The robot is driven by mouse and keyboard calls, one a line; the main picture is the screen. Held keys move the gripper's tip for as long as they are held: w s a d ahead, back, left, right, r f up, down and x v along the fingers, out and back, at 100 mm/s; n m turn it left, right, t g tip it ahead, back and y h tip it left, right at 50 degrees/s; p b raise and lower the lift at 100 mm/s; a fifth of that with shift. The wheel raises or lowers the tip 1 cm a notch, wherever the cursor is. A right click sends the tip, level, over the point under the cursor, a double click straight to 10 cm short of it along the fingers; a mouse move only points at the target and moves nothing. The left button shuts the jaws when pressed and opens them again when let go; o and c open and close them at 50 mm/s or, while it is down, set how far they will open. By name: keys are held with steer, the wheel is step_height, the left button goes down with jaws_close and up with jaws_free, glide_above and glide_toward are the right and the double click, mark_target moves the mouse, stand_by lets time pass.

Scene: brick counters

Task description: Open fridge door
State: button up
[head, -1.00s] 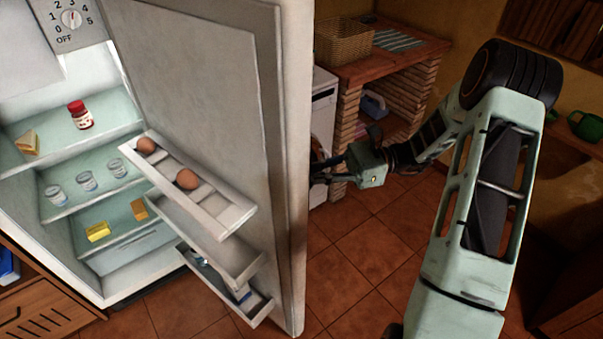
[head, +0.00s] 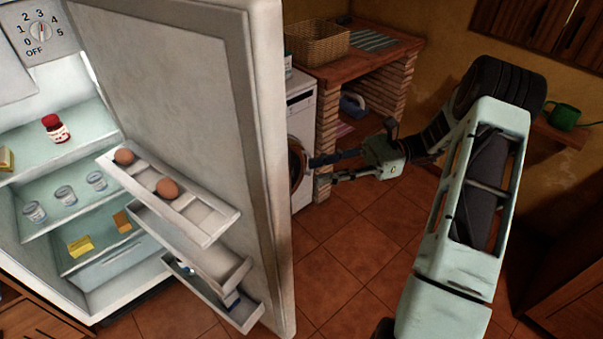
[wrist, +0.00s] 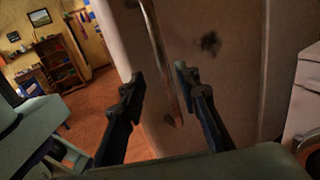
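The white fridge door (head: 175,95) stands wide open in the head view, its inner side with egg rack and shelves facing me. The lit fridge interior (head: 75,190) shows at the left. My gripper (head: 319,170) is to the right of the door's free edge, its two fingers apart and empty. In the wrist view, my gripper (wrist: 160,80) is open in front of the door's outer face (wrist: 215,80). The long door handle (wrist: 158,50) appears between the fingers, seemingly beyond them. The head view hides the handle behind the door.
A white washing machine (head: 301,125) and a brick counter (head: 326,125) with a wicker basket (head: 318,42) stand behind my gripper. Tiled floor (head: 345,260) is free between the door and my arm. A green mug (head: 563,117) sits on a right shelf.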

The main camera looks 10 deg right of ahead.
steer(key=shift+w+d, duration=0.2)
steer(key=shift+d, duration=1.35)
